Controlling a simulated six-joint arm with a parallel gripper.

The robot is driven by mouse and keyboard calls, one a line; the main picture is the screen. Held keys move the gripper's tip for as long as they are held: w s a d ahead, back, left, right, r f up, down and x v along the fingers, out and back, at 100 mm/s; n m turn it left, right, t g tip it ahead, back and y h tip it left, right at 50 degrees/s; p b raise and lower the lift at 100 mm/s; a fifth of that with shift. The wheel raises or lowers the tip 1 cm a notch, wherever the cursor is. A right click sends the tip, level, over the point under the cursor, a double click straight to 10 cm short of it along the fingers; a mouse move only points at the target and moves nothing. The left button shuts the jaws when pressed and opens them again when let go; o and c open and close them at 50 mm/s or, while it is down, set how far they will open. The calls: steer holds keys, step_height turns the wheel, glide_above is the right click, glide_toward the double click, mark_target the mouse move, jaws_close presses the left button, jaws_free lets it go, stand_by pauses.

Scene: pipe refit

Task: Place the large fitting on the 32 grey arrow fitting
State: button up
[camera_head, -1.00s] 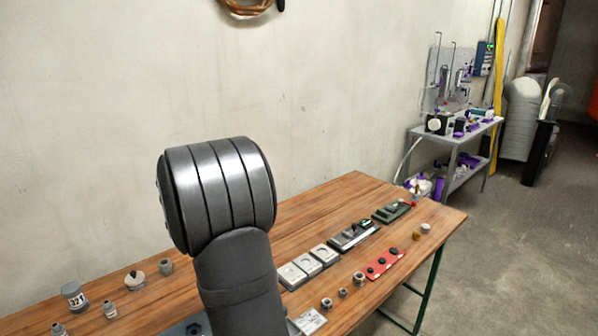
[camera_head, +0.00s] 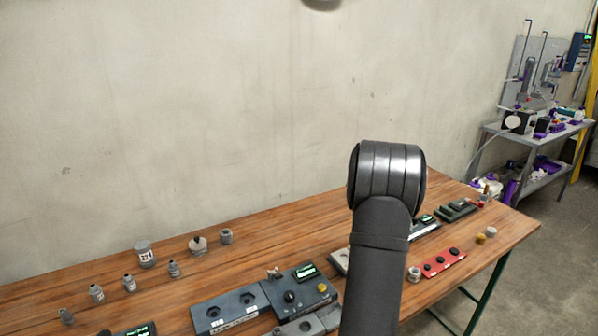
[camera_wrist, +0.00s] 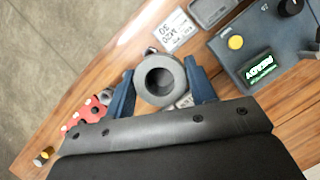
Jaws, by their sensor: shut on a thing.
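My gripper (camera_wrist: 163,84) shows in the wrist view with two blue fingers shut on a large grey ring-shaped fitting (camera_wrist: 143,80). The fitting has a round open bore facing the camera, and it hangs above the table. In the head view my arm hides the gripper and the held fitting. A grey cylindrical fitting with a white marked label (camera_head: 146,255) stands upright at the back left of the table. Its number is too small to read surely now, though it looks like 32 in the earlier frame. My gripper is well to the right of it.
Nearby stand a pale fitting with a dark tip (camera_head: 198,246), a small grey fitting (camera_head: 226,237) and several narrow fittings. A dark blue device with a screen (camera_head: 290,293) lies at the front. A red plate (camera_head: 444,263) is right of my arm. The back-middle tabletop is clear.

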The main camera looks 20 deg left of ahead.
steer(key=shift+a, duration=0.1)
steer(key=w+a+r+m+t+y, duration=0.1)
steer(key=w+a+m+y, duration=0.35)
steer(key=a, duration=1.05)
steer(key=w+a+r+m, duration=0.15)
steer(key=a+m, duration=0.55)
steer(key=a, duration=0.8)
steer(key=s+a+r+m+t+y, duration=0.15)
steer(key=a+m, duration=0.45)
steer(key=a, duration=1)
steer(key=m+t, duration=0.3)
steer(key=m, duration=0.4)
glide_above(138, 242)
steer(key=d, duration=0.2)
steer(key=f, duration=0.4)
steer(key=shift+s+f, duration=0.2)
steer(key=shift+f, duration=2.1)
